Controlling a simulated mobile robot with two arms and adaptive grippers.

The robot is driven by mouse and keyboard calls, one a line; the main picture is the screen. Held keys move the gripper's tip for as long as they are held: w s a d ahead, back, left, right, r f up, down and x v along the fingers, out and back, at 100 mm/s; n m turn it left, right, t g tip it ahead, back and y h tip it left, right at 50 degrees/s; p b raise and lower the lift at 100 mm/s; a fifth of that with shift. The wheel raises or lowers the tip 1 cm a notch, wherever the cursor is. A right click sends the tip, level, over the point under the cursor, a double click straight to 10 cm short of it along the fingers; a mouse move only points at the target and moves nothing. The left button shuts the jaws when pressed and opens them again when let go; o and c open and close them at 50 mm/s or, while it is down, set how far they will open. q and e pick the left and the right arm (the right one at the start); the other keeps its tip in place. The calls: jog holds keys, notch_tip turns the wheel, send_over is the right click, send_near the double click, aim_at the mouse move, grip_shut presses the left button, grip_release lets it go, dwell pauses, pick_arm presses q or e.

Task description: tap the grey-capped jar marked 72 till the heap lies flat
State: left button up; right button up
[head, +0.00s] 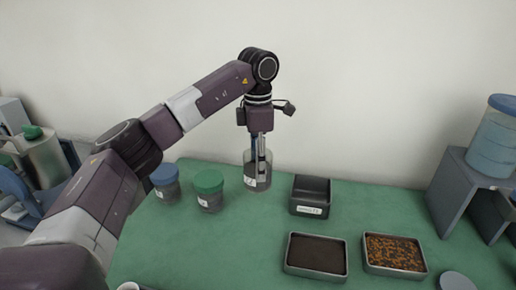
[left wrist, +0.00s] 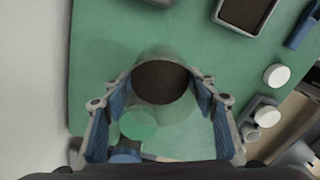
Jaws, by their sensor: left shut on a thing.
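My left gripper (head: 260,158) points down and is shut on a clear jar (head: 251,181) at the back of the green table. The jar has a white label with small dark marks, too small to read surely. It looks upright. I cannot tell whether its base touches the table. In the left wrist view the gripper's blue-padded fingers (left wrist: 162,105) stand on both sides of the jar (left wrist: 176,110). A dark round patch of contents (left wrist: 160,82) shows in it; whether it is heaped or flat is unclear. No grey cap can be made out. My right gripper is not in view.
Left of the held jar stand a green-capped jar (head: 208,182) and a blue-capped jar (head: 164,174). To the right is a black labelled bin (head: 310,196). In front lie a dark-filled tray (head: 287,268) and a tray of orange-brown bits (head: 368,267). The table's front left is mostly clear.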

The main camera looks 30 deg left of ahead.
pick_arm(q)
jog(key=shift+f+b, duration=0.7)
jog(key=shift+f, duration=1.15)
jog(key=shift+f+b, duration=0.55)
jog(key=shift+f, duration=0.8)
jog(key=shift+f+b, duration=0.3)
jog(key=shift+f, duration=0.5)
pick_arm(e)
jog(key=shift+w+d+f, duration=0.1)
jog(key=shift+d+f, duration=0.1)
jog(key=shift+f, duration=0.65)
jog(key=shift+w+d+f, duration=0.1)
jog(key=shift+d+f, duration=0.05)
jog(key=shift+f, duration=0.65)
pick_arm(q)
notch_tip(320, 180, down, 3)
jog(key=shift+s+f+b, duration=0.1)
jog(key=shift+b, duration=0.7)
jog(key=shift+c, duration=0.4)
jog(key=shift+d+r+p, duration=0.1)
jog(key=shift+r+p, duration=1.75)
jog(key=shift+r, duration=0.1)
jog(key=shift+c, duration=0.2)
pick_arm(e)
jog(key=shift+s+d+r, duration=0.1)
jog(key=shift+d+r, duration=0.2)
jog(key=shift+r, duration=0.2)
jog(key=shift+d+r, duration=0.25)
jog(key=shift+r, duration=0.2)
